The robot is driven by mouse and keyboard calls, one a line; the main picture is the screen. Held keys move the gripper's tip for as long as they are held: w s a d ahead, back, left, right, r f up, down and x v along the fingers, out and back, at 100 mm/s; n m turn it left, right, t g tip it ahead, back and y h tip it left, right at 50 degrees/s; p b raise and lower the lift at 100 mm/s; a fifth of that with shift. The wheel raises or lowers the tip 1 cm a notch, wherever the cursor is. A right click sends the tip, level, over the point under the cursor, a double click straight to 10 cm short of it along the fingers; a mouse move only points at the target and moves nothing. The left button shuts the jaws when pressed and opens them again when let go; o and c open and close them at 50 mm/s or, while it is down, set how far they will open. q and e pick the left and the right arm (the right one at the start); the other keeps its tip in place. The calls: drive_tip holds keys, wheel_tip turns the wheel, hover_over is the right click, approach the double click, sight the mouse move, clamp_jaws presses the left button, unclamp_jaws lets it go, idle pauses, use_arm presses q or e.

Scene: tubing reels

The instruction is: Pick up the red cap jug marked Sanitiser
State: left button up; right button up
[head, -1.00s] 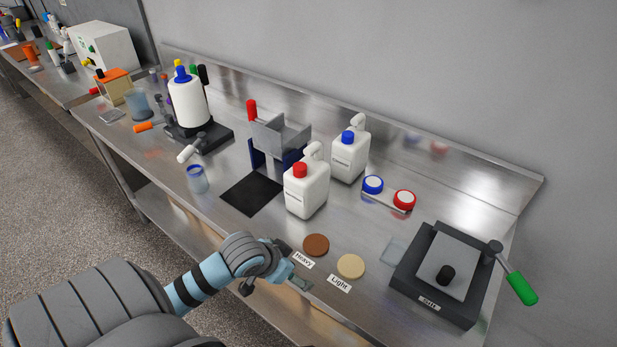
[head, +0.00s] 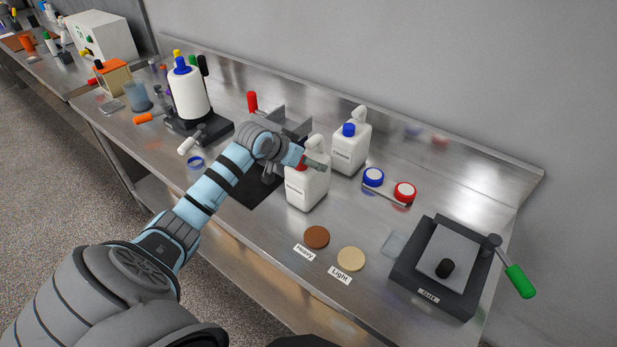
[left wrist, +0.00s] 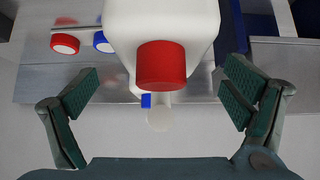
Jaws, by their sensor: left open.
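The white jug with the red cap (head: 305,190) stands upright on the steel bench. Its label is too small to read surely. In the left wrist view the red cap (left wrist: 162,65) and white jug body (left wrist: 160,20) sit between my open fingers. My left gripper (head: 315,163) is at the jug's top, around the cap and neck; it also shows in the left wrist view (left wrist: 160,100), its fingers apart on both sides and not touching the jug. A similar white jug with a blue cap (head: 348,152) stands just behind it. My right gripper is not in view.
A blue bracket with a grey top (head: 290,122) and a black mat (head: 245,192) lie left of the jug. Blue (head: 373,177) and red (head: 405,192) round caps lie to its right. Brown (head: 316,237) and tan (head: 351,259) discs lie in front. A black press (head: 440,270) stands at right.

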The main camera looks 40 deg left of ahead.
use_arm(q)
drive_tip(key=x, duration=0.3)
drive_tip(key=shift+f, duration=0.3)
drive_tip(key=c, duration=1.9)
drive_tip(key=shift+a+r, duration=0.1)
drive_tip(key=shift+c, duration=0.7)
